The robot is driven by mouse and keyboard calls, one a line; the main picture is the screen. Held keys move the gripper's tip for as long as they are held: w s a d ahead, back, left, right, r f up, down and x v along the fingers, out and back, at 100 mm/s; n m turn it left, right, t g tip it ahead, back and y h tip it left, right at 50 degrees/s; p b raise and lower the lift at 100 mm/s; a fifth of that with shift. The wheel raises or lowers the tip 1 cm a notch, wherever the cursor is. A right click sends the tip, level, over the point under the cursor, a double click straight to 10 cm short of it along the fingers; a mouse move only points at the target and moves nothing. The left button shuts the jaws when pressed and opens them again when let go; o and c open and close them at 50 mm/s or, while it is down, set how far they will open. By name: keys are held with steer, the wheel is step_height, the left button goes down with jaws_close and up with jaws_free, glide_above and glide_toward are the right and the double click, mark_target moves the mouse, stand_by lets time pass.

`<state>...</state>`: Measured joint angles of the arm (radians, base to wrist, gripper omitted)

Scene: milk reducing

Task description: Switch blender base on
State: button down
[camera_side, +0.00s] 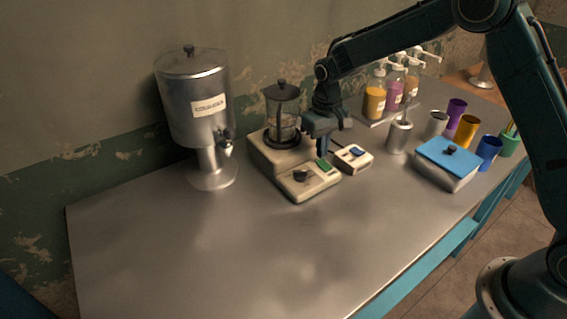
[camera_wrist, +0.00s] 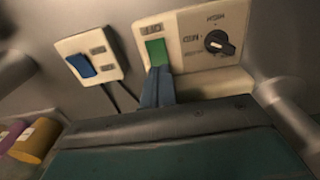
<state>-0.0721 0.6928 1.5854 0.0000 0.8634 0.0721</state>
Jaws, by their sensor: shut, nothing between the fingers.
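The cream blender base (camera_side: 300,180) stands on the metal table with a clear lidded jar (camera_side: 283,108) on it. Its front panel has a green switch (camera_side: 323,164) and a black knob (camera_side: 300,176). In the wrist view the green switch (camera_wrist: 157,52) and the knob (camera_wrist: 218,42) show at the top. My gripper (camera_side: 322,150) points down just above the green switch. Its shut fingers (camera_wrist: 157,88) end at the near edge of the green switch in the wrist view. I cannot tell whether they touch it. Nothing is held.
A small box with a blue switch (camera_side: 352,158) is beside the base, linked by cables. A steel dispenser (camera_side: 198,110) is left. Syrup bottles (camera_side: 393,90), coloured cups (camera_side: 467,130) and a blue-lidded box (camera_side: 447,160) are right. The front table is clear.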

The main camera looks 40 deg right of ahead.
mark_target(321, 161)
steer(key=shift+f, duration=0.95)
stand_by(0.8)
steer(key=shift+r, duration=3.55)
steer(key=shift+r, duration=0.1)
